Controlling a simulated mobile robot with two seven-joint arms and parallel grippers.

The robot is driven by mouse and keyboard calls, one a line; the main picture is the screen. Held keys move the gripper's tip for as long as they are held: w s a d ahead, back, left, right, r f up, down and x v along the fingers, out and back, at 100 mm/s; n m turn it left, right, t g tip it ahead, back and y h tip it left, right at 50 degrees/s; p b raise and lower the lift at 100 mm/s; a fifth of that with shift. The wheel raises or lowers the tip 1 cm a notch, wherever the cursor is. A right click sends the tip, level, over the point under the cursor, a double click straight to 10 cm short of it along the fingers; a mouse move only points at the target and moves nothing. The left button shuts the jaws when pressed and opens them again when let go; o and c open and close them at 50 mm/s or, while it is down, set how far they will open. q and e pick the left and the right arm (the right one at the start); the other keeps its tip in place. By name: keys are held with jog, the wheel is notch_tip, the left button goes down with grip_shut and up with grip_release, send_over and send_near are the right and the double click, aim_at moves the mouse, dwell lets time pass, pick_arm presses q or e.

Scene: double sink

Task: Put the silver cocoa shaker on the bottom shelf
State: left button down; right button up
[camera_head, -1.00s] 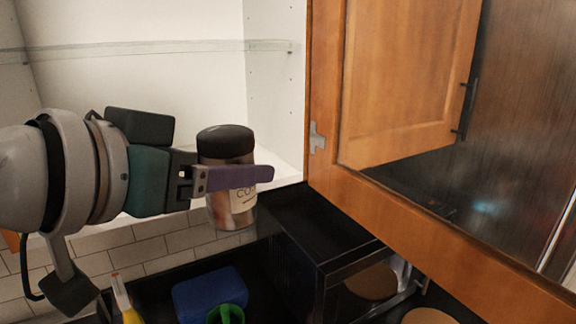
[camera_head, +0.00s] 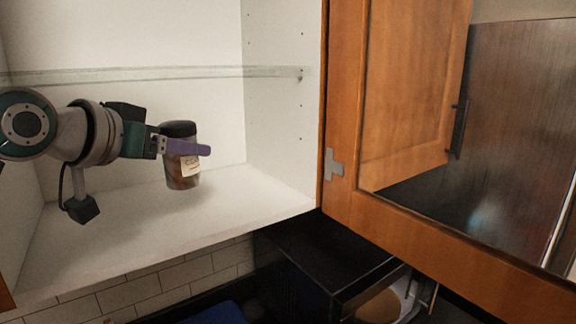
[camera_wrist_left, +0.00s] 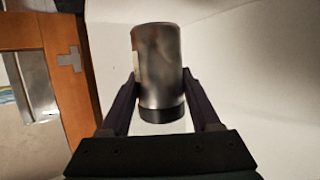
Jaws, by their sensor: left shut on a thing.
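The silver cocoa shaker (camera_head: 183,177) has a black lid and a pale label. It is upright in the head view, inside the open cabinet and over its bottom shelf (camera_head: 230,205). My left gripper (camera_head: 188,147) is shut on the shaker, with its purple fingers on either side just below the lid. In the left wrist view the shaker (camera_wrist_left: 158,65) sits between the two fingers. I cannot tell whether its base touches the shelf. My right gripper is not in view.
A glass shelf (camera_head: 150,74) crosses the cabinet above the shaker. The wooden door (camera_head: 415,90) stands open at the right. The bottom shelf is bare around the shaker. A black appliance (camera_head: 320,265) and a blue object (camera_head: 215,314) are below the cabinet.

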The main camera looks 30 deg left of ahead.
pick_arm(q)
jog(key=a+f, duration=0.1)
jog(key=f, duration=0.1)
jog(key=w+a+f+p, duration=0.1)
jog(key=f, duration=0.1)
jog(key=a+f+p, duration=0.1)
jog(key=f, duration=0.1)
jog(key=shift+w, duration=0.2)
jog(key=shift+w+a+f+p, duration=0.1)
jog(key=shift+f+p, duration=0.35)
jog(key=shift+p, duration=0.1)
jog(key=shift+f, duration=0.2)
jog(key=shift+c, duration=0.6)
grip_release()
jog(key=shift+r, duration=0.15)
